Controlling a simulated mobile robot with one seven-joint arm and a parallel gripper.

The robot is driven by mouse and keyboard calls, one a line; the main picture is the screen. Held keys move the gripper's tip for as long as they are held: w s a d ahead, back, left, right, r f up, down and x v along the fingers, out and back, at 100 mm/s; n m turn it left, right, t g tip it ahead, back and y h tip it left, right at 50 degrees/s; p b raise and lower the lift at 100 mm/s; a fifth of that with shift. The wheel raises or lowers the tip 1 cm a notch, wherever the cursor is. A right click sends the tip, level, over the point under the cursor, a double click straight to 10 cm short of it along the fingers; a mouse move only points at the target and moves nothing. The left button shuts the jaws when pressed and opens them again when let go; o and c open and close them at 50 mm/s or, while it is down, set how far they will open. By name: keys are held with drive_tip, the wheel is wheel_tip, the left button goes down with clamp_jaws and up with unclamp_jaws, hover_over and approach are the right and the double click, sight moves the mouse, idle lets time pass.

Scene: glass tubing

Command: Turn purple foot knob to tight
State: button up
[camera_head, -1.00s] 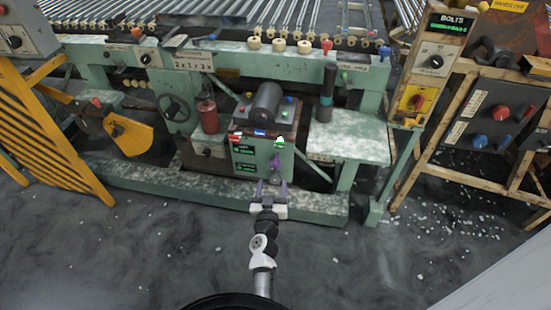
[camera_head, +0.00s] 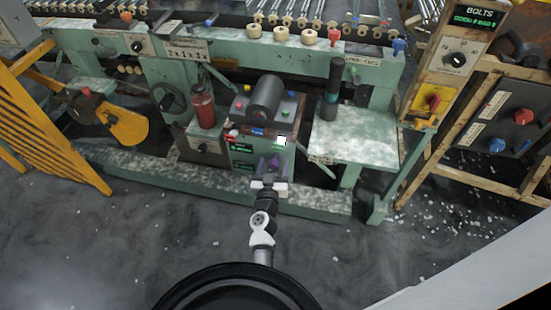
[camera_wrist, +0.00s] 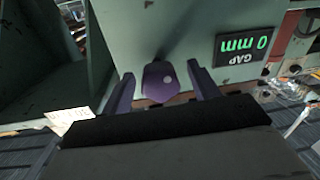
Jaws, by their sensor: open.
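The purple foot knob (camera_wrist: 160,83) is on the lower front of a green machine box (camera_wrist: 175,30). In the wrist view it has a rounded, faceted body with a pale dot. My gripper (camera_wrist: 160,70) is open, with one dark purple finger on each side of the knob. Gaps show between the knob and both fingers, so it is not gripped. In the head view my gripper (camera_head: 269,174) is at the box's lower front, where the purple knob and fingers blend together. A display (camera_wrist: 246,44) reads "GAP 0 mm", upside down in the wrist view.
A grey motor-like cylinder (camera_head: 264,96) lies on top of the box. A red canister (camera_head: 203,106) stands to its left and a pale worktable (camera_head: 355,138) to its right. A green base beam (camera_head: 150,172) runs low along the machine. The grey floor in front is mostly clear.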

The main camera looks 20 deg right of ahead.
drive_tip(key=shift+w+d, duration=0.1)
drive_tip(key=shift+w, duration=0.15)
drive_tip(key=c, duration=0.9)
drive_tip(key=shift+c, duration=0.2)
